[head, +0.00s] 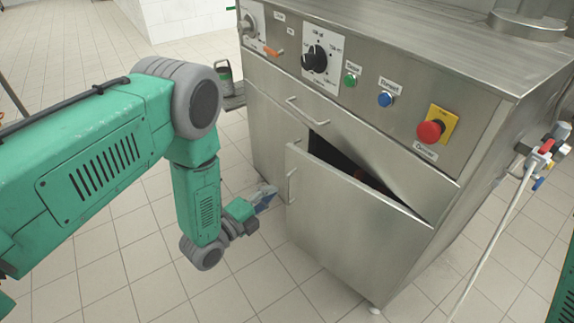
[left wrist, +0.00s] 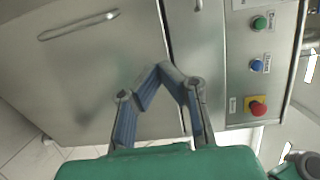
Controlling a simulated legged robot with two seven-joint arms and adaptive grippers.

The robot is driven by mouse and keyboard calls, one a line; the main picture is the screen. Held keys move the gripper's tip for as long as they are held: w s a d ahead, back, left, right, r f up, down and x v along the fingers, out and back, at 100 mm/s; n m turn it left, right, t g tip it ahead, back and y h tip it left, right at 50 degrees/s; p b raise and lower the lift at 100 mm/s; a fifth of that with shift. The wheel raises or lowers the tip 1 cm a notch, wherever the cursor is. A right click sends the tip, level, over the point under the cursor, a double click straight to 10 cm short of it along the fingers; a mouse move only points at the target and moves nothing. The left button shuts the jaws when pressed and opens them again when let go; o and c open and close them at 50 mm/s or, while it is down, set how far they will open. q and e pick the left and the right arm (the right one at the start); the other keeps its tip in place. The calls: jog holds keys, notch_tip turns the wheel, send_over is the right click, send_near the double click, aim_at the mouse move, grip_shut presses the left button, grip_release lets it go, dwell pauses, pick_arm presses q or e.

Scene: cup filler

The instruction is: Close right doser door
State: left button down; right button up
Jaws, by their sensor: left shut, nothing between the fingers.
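The right doser door (head: 345,235) is a brushed steel panel with a bar handle (head: 291,186) near its left edge. In the head view it stands ajar, with a dark wedge-shaped gap (head: 335,155) along its top. In the left wrist view the door (left wrist: 90,75) fills the left side, with its handle (left wrist: 78,25) at the upper left. My left gripper (head: 268,193) is to the left of the door handle in the head view, its fingertips (left wrist: 162,68) together and empty. I cannot tell whether it touches the door. My right gripper is out of view.
The steel cabinet has a panel with a green button (head: 350,80), a blue button (head: 385,99) and a red emergency stop (head: 430,131). Another handle (head: 307,111) is above the door. A hose (head: 495,240) hangs at the right.

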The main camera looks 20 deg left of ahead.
aim_at(309, 160)
pick_arm(q)
jog(key=b+x, duration=0.4)
jog(key=x, duration=0.9)
jog(key=shift+w+d+r, duration=0.1)
jog(key=shift+d+r, duration=0.05)
jog(key=shift+w+r, duration=0.1)
jog(key=shift+w, duration=0.2)
